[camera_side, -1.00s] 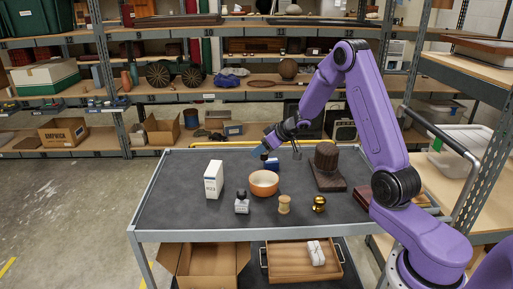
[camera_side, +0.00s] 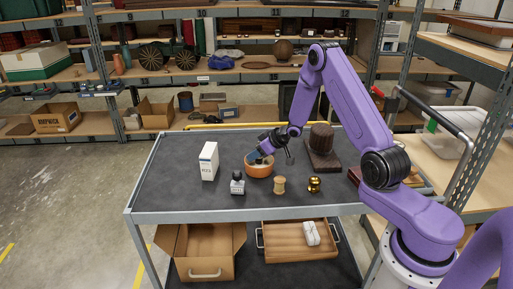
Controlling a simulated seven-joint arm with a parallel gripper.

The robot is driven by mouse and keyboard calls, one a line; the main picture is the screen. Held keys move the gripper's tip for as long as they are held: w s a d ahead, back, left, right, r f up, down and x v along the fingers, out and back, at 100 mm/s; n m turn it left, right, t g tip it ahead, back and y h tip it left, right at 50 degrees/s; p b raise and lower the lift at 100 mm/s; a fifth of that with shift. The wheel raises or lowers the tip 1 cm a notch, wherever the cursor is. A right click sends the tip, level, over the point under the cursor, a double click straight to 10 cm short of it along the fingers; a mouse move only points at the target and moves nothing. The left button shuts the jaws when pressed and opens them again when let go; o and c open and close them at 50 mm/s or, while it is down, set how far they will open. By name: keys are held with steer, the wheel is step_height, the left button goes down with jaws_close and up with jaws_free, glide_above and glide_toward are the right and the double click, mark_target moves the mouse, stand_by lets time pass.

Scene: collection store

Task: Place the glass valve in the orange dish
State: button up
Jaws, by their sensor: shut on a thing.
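The orange dish (camera_side: 259,171) stands on the dark cart top, near its middle. My gripper (camera_side: 256,160) points down and left, with its fingertips over the dish's opening at the rim. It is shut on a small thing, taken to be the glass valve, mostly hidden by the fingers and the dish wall. I cannot tell whether the valve touches the dish floor.
On the cart (camera_side: 170,192) stand a white box (camera_side: 209,161), a small black-capped bottle (camera_side: 238,184), a wooden spool (camera_side: 279,185), a brass object (camera_side: 314,184) and a dark wooden block on a base (camera_side: 321,150). The cart's left front is clear.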

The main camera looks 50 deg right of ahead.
steer(key=shift+f, duration=0.35)
steer(key=o, duration=1.1)
steer(key=shift+r, duration=3.55)
